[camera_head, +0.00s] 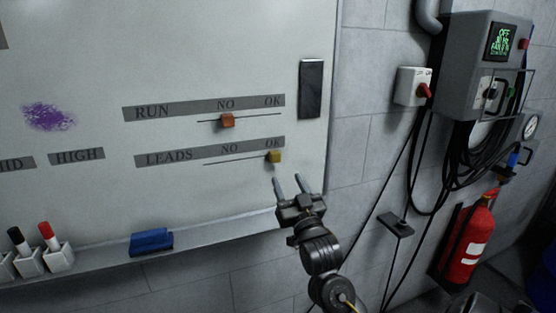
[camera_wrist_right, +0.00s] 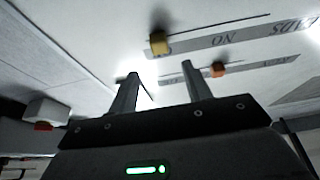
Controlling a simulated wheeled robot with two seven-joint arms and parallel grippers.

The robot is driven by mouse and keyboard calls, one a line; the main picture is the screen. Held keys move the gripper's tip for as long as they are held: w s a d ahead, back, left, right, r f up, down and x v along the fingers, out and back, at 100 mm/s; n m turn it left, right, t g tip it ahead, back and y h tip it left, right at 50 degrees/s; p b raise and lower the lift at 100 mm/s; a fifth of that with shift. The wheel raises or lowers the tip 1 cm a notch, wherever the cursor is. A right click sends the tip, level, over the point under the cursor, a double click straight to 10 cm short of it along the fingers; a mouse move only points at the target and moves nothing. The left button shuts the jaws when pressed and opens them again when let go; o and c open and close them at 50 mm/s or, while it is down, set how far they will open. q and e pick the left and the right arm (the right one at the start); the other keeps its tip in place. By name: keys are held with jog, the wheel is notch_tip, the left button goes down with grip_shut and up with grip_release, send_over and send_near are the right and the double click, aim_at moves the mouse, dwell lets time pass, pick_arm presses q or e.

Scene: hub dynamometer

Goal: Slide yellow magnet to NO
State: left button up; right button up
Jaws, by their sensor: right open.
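The yellow magnet (camera_head: 274,157) sits on the LEADS row of the whiteboard, at the right end of its line under OK. The NO label (camera_head: 229,149) of that row is to its left. In the right wrist view the yellow magnet (camera_wrist_right: 160,42) is beyond the fingertips, with the row's NO label (camera_wrist_right: 222,40) to its right. My right gripper (camera_head: 290,184) is open and empty, just below and slightly right of the yellow magnet, apart from it. Its two fingers (camera_wrist_right: 160,80) also show in the wrist view. My left gripper is not in view.
An orange magnet (camera_head: 228,120) sits under NO on the RUN row above. A black strip (camera_head: 312,89) is near the board's right edge. The tray below holds a blue eraser (camera_head: 152,241) and markers (camera_head: 47,236). A wall box (camera_head: 478,65) with cables and a fire extinguisher (camera_head: 468,240) stand right.

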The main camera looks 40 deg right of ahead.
aim_at(276, 158)
jog(key=p+x, duration=0.2)
jog(key=x, duration=0.5)
jog(key=shift+w+d+r, duration=0.15)
jog(key=shift+w, duration=0.1)
jog(key=shift+w+d+r+p, duration=0.1)
jog(key=shift+w+d+p, duration=0.1)
jog(key=shift+w+p, duration=0.3)
jog(key=shift+w, duration=0.1)
jog(key=shift+c, duration=0.3)
grip_shut()
